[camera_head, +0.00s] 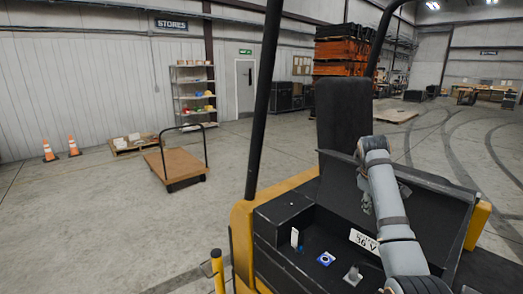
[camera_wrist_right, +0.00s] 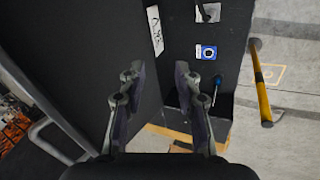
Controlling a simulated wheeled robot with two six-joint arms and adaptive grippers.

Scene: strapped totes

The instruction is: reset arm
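My right arm rises from the lower right in the head view, and its gripper (camera_head: 366,200) hangs beside the black seat of a yellow and black vehicle (camera_head: 243,220). In the right wrist view the right gripper (camera_wrist_right: 159,82) has its two fingers apart with nothing between them. Its fingertips are in front of black panels of the vehicle. My left gripper is in neither view.
The vehicle has an open compartment with a 36 V label (camera_head: 364,240) and a blue-marked square (camera_head: 326,258). Black posts rise around its seat (camera_head: 343,115). A flat cart (camera_head: 176,163) and traffic cones (camera_head: 73,146) stand left on open floor.

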